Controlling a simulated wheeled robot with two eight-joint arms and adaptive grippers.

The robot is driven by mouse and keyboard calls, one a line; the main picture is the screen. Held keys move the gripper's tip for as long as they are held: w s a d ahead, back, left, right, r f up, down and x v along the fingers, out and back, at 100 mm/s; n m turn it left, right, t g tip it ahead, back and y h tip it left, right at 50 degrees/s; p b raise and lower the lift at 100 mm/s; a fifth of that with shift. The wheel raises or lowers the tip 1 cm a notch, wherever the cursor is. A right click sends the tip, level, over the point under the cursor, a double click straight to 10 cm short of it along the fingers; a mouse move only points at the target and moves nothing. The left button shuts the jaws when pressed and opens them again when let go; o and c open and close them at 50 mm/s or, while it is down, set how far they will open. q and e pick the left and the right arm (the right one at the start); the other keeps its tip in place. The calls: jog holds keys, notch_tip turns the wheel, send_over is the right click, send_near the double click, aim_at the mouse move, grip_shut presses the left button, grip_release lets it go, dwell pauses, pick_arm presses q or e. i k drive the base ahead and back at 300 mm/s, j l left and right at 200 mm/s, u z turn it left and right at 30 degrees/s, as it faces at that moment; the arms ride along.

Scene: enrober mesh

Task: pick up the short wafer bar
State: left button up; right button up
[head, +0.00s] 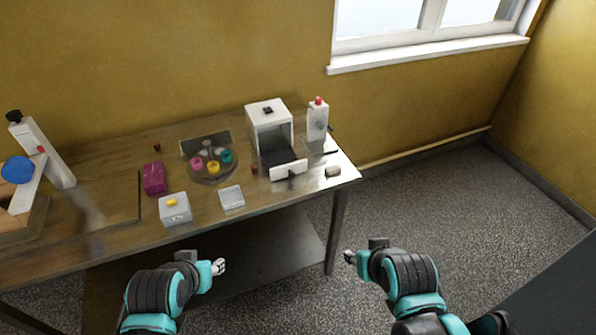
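A small pale tan block (333,171) lies on the table top near its right front corner. It looks like a short bar, but it is too small for me to be sure it is the short wafer bar. My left gripper (219,267) is in front of the table, below the top's front edge in the picture. My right gripper (348,257) is in front of the table's right end, below the block in the picture. Both grippers are apart from everything on the table. Their fingers are too small to show whether they are open or shut.
A white machine (268,117) with a dark belt stands behind the block's left.

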aim_at(334, 169)
jog(key=i+l+u, duration=0.2)
jog(key=i+l, duration=0.2)
jog(key=l, duration=0.2)
jog(key=i+l+u, duration=0.2)
jog(key=i+l, duration=0.2)
jog(key=l, duration=0.25)
jog(key=i+l+u, duration=0.1)
jog(key=l, duration=0.2)
jog(key=i+l+u, duration=0.1)
jog(key=l, duration=0.3)
jog(key=i, duration=0.1)
